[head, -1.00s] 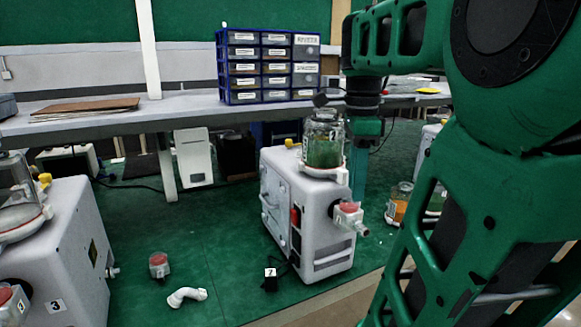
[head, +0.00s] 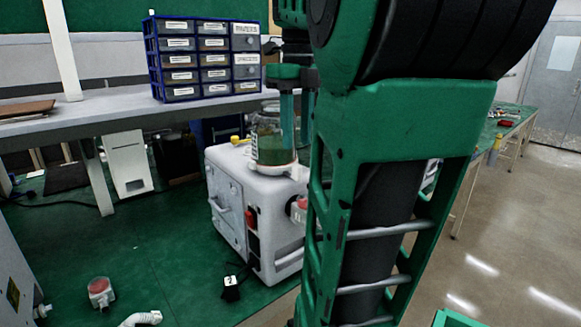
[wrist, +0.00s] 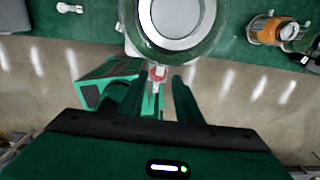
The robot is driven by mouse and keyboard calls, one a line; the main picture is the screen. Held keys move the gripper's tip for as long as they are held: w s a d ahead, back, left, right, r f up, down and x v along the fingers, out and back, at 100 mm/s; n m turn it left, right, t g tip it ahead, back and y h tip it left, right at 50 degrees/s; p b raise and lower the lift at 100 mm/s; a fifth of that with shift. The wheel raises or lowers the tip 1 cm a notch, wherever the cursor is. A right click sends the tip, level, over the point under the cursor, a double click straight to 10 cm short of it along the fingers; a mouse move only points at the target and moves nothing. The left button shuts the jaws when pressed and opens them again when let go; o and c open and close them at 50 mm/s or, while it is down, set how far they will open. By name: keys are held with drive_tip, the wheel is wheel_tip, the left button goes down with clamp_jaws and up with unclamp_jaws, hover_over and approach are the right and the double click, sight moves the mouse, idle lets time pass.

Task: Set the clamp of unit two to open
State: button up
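My gripper (head: 293,140) points down beside the canister, open and empty. In the wrist view the canister's round top (wrist: 178,15) lies just beyond the open fingers (wrist: 158,85). A small red and white part (wrist: 157,73) shows between them, lower down. I cannot make out the clamp's position.
A bench (head: 110,113) with a blue drawer cabinet (head: 205,60) stands behind the pump. Open floor lies right.

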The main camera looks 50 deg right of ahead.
sight(296, 165)
wheel_tip(296, 165, down, 8)
idle(0.4)
clamp_jaws()
